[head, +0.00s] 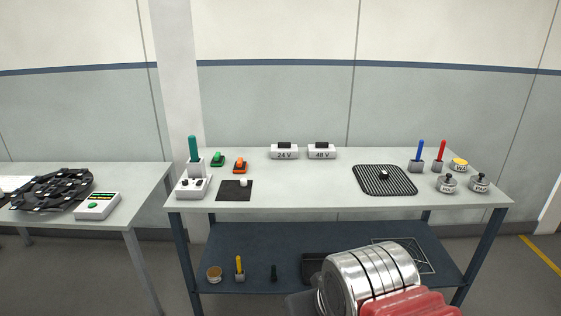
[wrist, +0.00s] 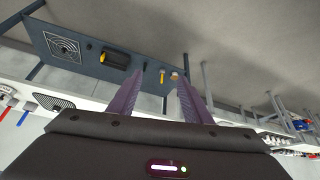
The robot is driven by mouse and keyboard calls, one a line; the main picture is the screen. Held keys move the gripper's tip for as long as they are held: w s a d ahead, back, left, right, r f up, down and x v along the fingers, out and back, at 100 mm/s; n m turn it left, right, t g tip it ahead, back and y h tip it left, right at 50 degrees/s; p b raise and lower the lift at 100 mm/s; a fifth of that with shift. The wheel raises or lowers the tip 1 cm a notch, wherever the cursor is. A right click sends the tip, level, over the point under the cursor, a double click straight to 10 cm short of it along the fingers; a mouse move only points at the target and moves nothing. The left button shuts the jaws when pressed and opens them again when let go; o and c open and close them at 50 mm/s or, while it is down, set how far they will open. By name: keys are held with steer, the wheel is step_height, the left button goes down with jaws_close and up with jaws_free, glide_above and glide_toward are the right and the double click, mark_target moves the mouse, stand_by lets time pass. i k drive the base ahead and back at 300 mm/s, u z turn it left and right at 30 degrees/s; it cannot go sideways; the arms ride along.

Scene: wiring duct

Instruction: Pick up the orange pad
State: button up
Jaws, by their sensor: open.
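The orange pad (head: 240,165) is a small orange block on a dark base. It lies on the left part of the main table top in the head view, beside a similar green pad (head: 218,159). I cannot make the orange pad out in the wrist view. My gripper (wrist: 158,88) shows in the wrist view as two purple fingers, apart and with nothing between them. It is well away from the orange pad. In the head view my arm shows at the bottom right, but the fingers cannot be made out.
A white holder with a green-handled tool (head: 193,150) stands left of the pads. Boxes marked 24 V (head: 284,152) and 48 V (head: 321,152) stand behind. The table's middle is clear.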

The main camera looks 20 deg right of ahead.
mark_target(240, 166)
steer(key=z, duration=0.6)
steer(key=i, duration=0.5)
steer(key=z, duration=0.05)
